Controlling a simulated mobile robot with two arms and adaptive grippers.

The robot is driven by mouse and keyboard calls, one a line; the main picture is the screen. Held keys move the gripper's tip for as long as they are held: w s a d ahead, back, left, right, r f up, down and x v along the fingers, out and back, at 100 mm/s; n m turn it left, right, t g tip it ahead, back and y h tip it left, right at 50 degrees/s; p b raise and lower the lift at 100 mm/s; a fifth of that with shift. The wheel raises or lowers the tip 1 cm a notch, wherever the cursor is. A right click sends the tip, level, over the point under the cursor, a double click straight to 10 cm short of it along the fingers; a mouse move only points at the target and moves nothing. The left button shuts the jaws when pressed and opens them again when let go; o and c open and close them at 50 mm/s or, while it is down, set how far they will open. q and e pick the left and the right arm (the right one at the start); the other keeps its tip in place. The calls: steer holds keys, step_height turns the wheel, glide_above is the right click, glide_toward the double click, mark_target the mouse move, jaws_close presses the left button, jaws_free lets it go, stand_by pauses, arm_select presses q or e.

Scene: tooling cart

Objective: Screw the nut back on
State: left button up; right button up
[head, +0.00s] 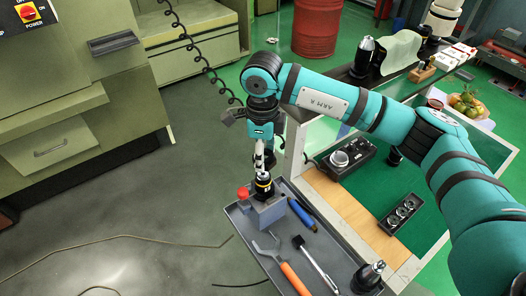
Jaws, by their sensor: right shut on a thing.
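My right gripper (261,162) points down over the tray, at the end of the teal arm from the right. It is shut on a small dark piece at the top of the tool holder, which I take to be the nut; the fingers hide most of it. The black tool holder (264,187) with a yellow ring stands upright in a grey block (268,213). I cannot tell whether the nut sits on the thread. My left gripper is not in view.
The grey tray (262,262) also holds an orange-handled wrench (293,277), a black-headed tool (315,262), a blue-handled tool (301,215) and another holder (369,276). A red piece (243,193) is beside the block. The cart's green top (370,190) is to the right.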

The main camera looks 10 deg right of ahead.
steer(key=shift+w+a+f, duration=0.1)
steer(key=shift+f, duration=0.7)
steer(key=shift+f+b, duration=0.6)
steer(key=shift+f, duration=0.25)
steer(key=shift+f+b, duration=0.3)
steer(key=shift+b, duration=0.05)
steer(key=shift+f+b, duration=0.5)
steer(key=shift+f, duration=0.05)
arm_select(q)
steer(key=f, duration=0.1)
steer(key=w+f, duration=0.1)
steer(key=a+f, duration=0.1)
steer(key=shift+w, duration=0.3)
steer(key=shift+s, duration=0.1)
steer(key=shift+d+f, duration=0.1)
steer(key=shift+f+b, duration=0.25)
steer(key=shift+b, duration=0.1)
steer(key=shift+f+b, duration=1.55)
arm_select(e)
steer(key=shift+f, duration=0.8)
